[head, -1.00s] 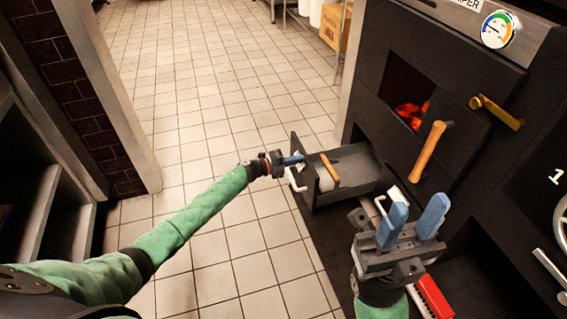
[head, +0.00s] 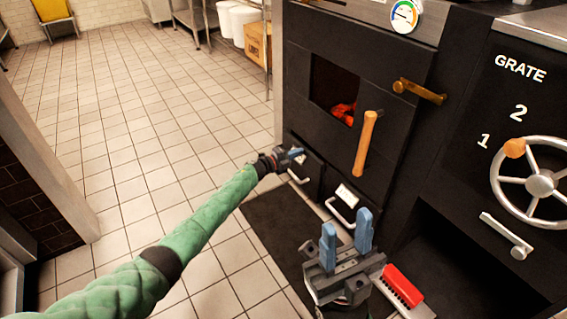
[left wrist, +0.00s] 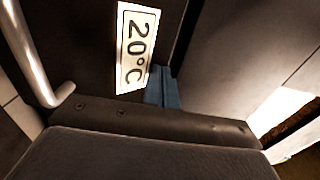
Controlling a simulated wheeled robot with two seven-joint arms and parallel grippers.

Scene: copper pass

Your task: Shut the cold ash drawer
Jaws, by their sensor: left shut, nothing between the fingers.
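The cold ash drawer (head: 308,172) is the left of two low drawers in the dark oven front, and it looks flush with it. Its "20°C" label (left wrist: 135,45) and metal handle (left wrist: 38,70) show in the left wrist view. My left gripper (head: 297,154) is shut and empty, with its blue fingertips at the drawer front beside the label; I cannot tell whether they touch. The drawer's inside is hidden. My right gripper (head: 347,222) is open and empty, in front of the second drawer.
The second drawer has a handle (head: 342,211) and a label. Above are the firebox door's wooden handle (head: 366,143) and a brass handle (head: 420,92). A red brush (head: 402,286) lies low at right, below the grate wheel (head: 540,183). Tiled floor at left is clear.

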